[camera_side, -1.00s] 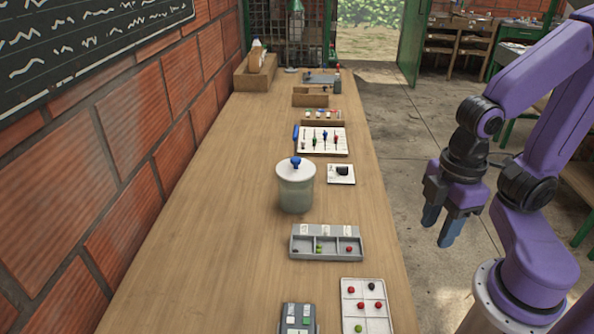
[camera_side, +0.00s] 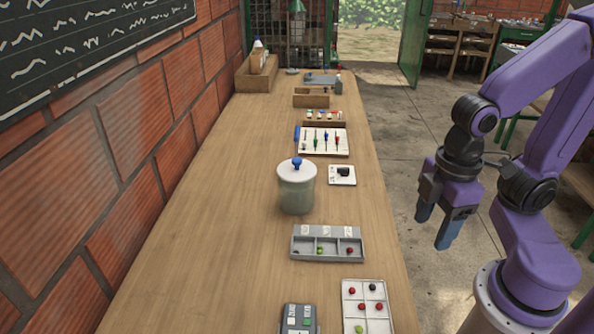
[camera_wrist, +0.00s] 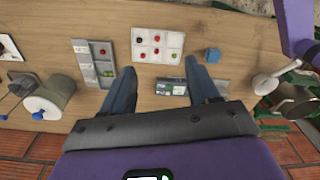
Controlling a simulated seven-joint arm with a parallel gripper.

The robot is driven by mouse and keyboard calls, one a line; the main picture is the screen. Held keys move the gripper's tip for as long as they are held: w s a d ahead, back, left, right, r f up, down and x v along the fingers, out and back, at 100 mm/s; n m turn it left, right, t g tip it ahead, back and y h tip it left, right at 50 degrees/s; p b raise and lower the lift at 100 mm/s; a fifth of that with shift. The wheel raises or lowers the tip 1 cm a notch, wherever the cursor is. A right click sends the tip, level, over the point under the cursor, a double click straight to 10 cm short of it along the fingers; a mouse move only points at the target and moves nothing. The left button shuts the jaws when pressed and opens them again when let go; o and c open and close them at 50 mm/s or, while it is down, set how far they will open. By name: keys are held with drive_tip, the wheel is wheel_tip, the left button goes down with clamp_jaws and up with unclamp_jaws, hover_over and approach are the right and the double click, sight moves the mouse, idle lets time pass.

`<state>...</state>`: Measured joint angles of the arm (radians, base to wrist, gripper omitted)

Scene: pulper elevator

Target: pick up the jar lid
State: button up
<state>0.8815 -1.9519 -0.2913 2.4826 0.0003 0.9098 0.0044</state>
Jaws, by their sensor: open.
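The jar lid (camera_side: 296,171) is a pale round disc with a blue knob on top. It sits on a greenish glass jar (camera_side: 296,197) in the middle of the wooden bench. In the wrist view the jar (camera_wrist: 52,95) shows at the left, with the lid (camera_wrist: 42,108) toward its lower end. My gripper (camera_side: 433,229) hangs off the right side of the bench, well apart from the lid, with its fingers pointing down. Its two blue fingers are apart with nothing between them, and they also show in the wrist view (camera_wrist: 162,82).
A grey three-compartment tray (camera_side: 328,244) and a white grid tray (camera_side: 367,308) with small balls lie nearer on the bench. A small white card (camera_side: 342,175) lies right of the jar. The bench left of the jar is clear.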

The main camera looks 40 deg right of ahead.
drive_tip(key=w+a+r+m+t, duration=0.1)
drive_tip(key=w+a+r+m, duration=0.15)
drive_tip(key=w, duration=0.75)
wheel_tip(320, 180, up, 4)
drive_tip(key=m+t, duration=0.3)
drive_tip(key=m, duration=0.7)
hover_over(297, 160)
drive_tip(key=s, duration=0.7)
drive_tip(key=x, duration=1.7)
drive_tip(key=shift+w+d+f, duration=0.2)
drive_tip(key=shift+w+d, duration=0.05)
drive_tip(key=shift+d, duration=0.1)
clamp_jaws()
